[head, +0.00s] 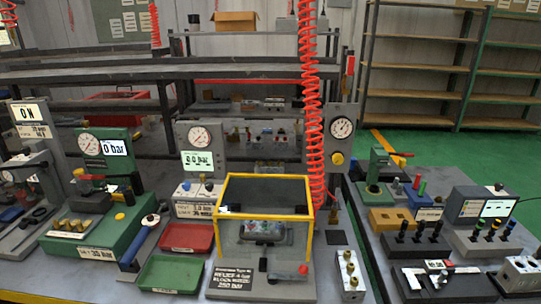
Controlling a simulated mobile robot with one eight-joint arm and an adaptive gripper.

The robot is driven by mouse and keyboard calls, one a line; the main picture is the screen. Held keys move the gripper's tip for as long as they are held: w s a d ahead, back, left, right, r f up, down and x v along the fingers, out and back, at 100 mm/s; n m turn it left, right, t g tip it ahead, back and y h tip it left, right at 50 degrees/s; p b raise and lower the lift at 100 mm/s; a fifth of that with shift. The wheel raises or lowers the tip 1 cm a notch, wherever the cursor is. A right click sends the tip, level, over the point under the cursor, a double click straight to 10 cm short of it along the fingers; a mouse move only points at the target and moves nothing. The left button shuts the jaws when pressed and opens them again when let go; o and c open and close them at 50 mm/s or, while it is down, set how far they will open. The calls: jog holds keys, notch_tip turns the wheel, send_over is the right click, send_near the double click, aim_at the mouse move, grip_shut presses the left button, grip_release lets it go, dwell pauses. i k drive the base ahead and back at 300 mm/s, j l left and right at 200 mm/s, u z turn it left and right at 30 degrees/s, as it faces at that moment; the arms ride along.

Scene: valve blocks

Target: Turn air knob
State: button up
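No knob in view carries a readable "air" label. A yellow round knob (338,158) sits on a grey upright panel (344,125) right of centre, below a round dial gauge (342,127). I cannot tell for sure that it is the air knob. Left of it, another grey panel holds a dial gauge (199,136) and a display (197,163) reading about 0.0 bar. A red coiled hose (311,100) hangs between the two panels. My gripper is not in view.
A yellow-edged clear box (264,178) stands on the centre bench, with green (171,274) and red (187,237) trays to its left. A green press station (105,225) is further left. Valve blocks and tools crowd the right bench. Green floor (420,145) is clear at the back right.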

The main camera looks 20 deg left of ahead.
aim_at(209, 186)
jog(key=u, duration=1.45)
